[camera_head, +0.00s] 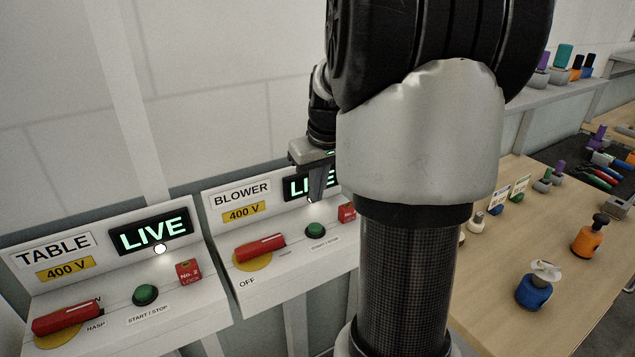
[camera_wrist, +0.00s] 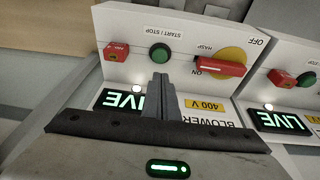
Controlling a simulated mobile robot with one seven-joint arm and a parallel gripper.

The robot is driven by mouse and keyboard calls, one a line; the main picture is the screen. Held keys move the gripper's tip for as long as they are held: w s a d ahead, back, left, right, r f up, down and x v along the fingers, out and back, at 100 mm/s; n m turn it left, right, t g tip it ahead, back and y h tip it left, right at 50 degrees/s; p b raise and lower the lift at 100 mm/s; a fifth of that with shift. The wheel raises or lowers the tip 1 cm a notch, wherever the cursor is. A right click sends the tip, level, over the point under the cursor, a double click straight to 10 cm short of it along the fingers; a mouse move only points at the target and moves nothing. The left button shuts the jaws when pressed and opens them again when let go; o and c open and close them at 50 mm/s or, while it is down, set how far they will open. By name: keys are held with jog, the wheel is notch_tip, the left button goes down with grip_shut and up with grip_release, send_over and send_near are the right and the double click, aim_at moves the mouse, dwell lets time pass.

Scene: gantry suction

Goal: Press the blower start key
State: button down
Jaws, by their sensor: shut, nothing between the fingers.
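The blower box (camera_head: 227,220) carries a green START / STOP key (camera_head: 314,230), which also shows in the wrist view (camera_wrist: 160,53). To its left in the head view is a red rotary handle (camera_head: 260,248) on a yellow disc. The lit green LIVE display (camera_head: 297,187) above is partly covered by my arm. My gripper (camera_head: 314,198) is shut and empty. Its fingertips (camera_wrist: 161,79) hang in front of the panel between the LIVE display and the green key. They look just short of the key; the exact gap is unclear.
The similar TABLE box (camera_head: 215,310) stands to the left with its own green key (camera_head: 145,295), red handle (camera_head: 66,316) and lit LIVE display (camera_head: 150,233). A small red padlock block (camera_wrist: 116,50) sits beside the blower key. A wooden bench (camera_head: 500,300) with several small parts is at right.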

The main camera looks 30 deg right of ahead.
send_over(314, 226)
jog(key=f, duration=0.4)
jog(key=s+f, duration=0.1)
jog(key=f, duration=0.1)
jog(key=shift+a+f, duration=0.1)
jog(key=shift+f, duration=1.1)
